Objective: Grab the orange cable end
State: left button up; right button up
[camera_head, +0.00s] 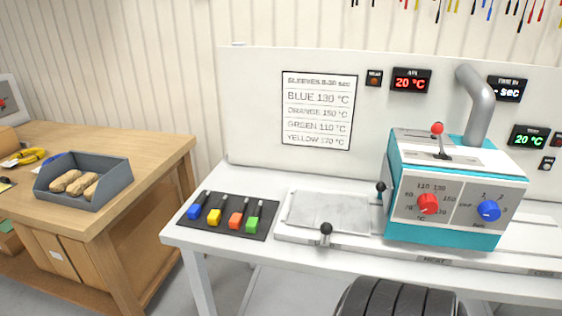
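On the white bench, a dark mat (184,226) holds a row of pieces with dark stems: blue (194,211), yellow (214,216), orange (236,220) and green (252,224). The orange piece is third from the left. I cannot tell whether it is a cable end. Several thin coloured items (487,10) hang at the top right, cut off by the frame edge; some look orange or red. Neither of my grippers is in view.
A teal and white machine (452,190) with red and blue knobs stands on the bench (250,180). Left of it are a flat grey plate (328,212) and a black-knobbed lever (326,230). A wooden table (150,150) at left carries a grey bin (112,186).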

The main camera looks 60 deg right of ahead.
aim_at(235, 222)
jog(key=l+z, duration=0.15)
jog(key=z, duration=1.25)
